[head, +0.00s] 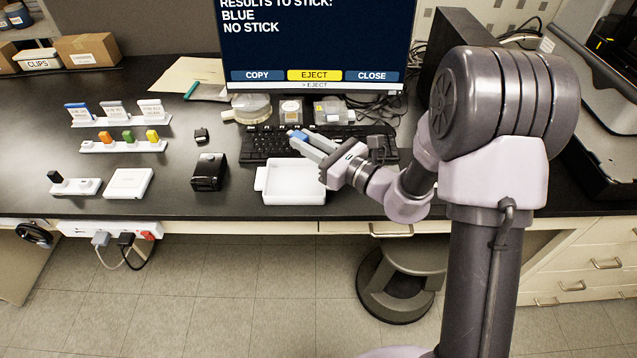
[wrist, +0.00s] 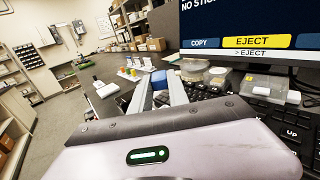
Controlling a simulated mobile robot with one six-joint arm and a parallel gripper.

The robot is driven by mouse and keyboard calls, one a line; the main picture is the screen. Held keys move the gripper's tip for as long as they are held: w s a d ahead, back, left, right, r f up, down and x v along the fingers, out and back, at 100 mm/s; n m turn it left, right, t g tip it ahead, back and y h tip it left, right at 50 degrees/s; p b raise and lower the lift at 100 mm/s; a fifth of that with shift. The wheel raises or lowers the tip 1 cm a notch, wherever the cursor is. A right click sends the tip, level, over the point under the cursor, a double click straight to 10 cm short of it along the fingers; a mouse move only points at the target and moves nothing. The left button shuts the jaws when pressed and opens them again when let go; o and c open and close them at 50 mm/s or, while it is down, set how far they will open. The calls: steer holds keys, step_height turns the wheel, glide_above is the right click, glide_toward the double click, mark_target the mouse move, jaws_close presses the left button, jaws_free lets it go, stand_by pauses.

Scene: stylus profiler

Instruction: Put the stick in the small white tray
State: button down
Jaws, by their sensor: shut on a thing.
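My gripper (head: 297,137) is shut on a small blue stick (head: 299,134), which shows at its fingertips. The small white tray (head: 264,188) lies on the dark bench, in front of the keyboard, and looks empty. I cannot make out the tray in the wrist view.
A monitor (head: 315,40) reads "RESULTS TO STICK: BLUE, NO STICK" above a highlighted EJECT button. A keyboard (head: 262,146) lies below it. Left are a black device (head: 209,172), a white box (head: 128,183) and a rack (head: 123,146) of coloured sticks.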

step_height(320, 180, down, 6)
steer(key=b, duration=0.4)
steer(key=shift+w+b, duration=0.15)
steer(key=shift+b, duration=0.15)
steer(key=shift+r, duration=0.1)
steer(key=c, duration=1.2)
jaws_free()
steer(key=p+v, duration=0.3)
steer(key=v, duration=1.4)
steer(key=shift+s+d, duration=0.2)
steer(key=shift+s, duration=0.05)
